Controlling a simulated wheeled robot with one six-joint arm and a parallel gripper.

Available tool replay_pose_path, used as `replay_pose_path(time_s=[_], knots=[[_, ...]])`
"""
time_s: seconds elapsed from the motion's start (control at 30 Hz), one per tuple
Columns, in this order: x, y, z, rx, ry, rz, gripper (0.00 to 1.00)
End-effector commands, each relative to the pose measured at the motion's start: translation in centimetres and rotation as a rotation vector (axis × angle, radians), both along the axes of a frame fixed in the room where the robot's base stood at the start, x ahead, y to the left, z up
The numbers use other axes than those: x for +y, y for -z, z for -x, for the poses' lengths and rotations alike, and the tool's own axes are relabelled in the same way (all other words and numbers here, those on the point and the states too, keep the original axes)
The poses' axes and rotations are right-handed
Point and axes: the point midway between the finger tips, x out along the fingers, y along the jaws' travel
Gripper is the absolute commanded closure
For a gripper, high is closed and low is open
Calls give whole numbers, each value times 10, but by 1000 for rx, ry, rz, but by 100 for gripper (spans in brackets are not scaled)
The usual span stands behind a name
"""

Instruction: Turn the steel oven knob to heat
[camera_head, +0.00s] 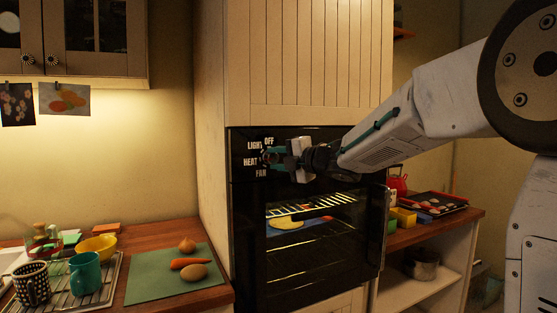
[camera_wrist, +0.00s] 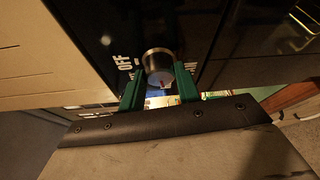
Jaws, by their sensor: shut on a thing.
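The oven (camera_head: 243,215) is black and built into a tall wooden cabinet. White labels on its upper panel read LIGHT, OFF, HEAT and FAN. My gripper (camera_head: 272,157) is at this panel beside the labels and hides the knob in the head view. In the wrist view, the round steel knob (camera_wrist: 158,62) sits between the green fingers of my gripper (camera_wrist: 159,86), which is shut on it. OFF reads sideways to the left of the knob. A small reddish mark shows low on the knob, but I cannot tell which label it points at.
Lit racks (camera_head: 312,207) with a yellow item show inside the oven. A dark upright part (camera_head: 376,232) stands at its right front. A shelf unit (camera_head: 440,228) stands to the right.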

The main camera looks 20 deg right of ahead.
Motion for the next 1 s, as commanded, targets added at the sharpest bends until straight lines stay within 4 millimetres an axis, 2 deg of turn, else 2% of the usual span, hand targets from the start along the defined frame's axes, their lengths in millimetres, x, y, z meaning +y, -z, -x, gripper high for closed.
replay_pose_path(time_s=[0.17, 0.2, 0.23, 0.27, 0.6, 1.0], knots=[[0, 2, 0, 3, -1, -1, 90], [0, 2, 0, 3, -1, -1, 56], [0, 1, 0, 3, -1, -1, 48], [0, 1, 0, 3, -1, -1, 45], [-3, 0, 4, 0, 0, -1, 45], [-34, -4, 58, 1, 1, 0, 45]])
